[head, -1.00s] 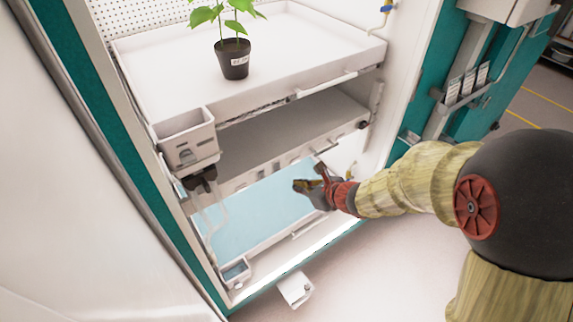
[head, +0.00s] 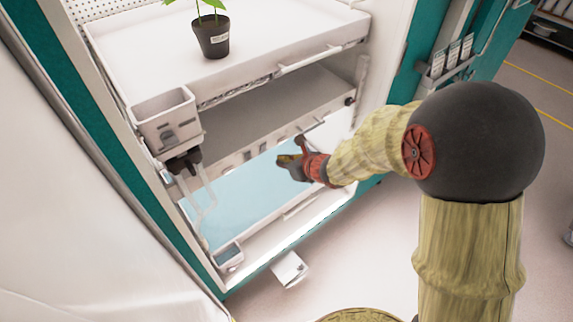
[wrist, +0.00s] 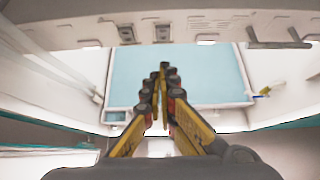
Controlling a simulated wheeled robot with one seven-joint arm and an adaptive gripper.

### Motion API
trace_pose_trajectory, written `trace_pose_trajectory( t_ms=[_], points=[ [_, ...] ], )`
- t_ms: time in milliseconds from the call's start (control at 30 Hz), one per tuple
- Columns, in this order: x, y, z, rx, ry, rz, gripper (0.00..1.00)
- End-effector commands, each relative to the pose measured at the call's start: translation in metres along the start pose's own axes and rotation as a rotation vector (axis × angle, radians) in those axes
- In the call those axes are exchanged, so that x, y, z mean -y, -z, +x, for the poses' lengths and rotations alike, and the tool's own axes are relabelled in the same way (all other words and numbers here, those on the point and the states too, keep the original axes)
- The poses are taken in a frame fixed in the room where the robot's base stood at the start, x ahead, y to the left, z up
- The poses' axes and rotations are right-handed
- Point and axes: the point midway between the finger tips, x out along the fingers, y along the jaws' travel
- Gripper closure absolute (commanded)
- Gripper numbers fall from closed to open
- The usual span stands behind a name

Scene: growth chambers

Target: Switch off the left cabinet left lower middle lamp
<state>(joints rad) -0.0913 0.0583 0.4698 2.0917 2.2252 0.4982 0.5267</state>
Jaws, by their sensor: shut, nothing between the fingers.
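The open cabinet (head: 125,165) has a lower shelf (head: 275,100) with a pale rail (head: 238,160) along its front underside. The rail carries several small fittings, which also show along the top of the wrist view (wrist: 162,33). I cannot tell which fitting is the left lower middle lamp or its switch. Below the rail, a pale blue surface (head: 225,205) looks brightly lit. My gripper (head: 288,160) is shut and empty, at the opening below the rail's right part. In the wrist view its fingertips (wrist: 161,72) meet before the blue surface, with no visible contact.
A potted plant (head: 211,37) stands on the upper tray (head: 130,62). A white box (head: 165,115) with a dark fitting and tubes hangs at the left front. A white piece (head: 289,269) juts out below.

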Motion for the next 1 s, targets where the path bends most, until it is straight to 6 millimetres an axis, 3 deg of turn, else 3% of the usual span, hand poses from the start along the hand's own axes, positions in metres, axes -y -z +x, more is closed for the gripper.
trace_pose_trajectory(
  t_ms=[200, 400, 1000],
  points=[
    [-0.001, 0.002, 0.046, 0.000, -0.002, 0.000, 1.00],
    [0.000, -0.019, 0.064, 0.002, -0.001, -0.002, 1.00],
    [0.000, -0.030, 0.072, -0.001, -0.001, 0.000, 1.00]
  ],
)
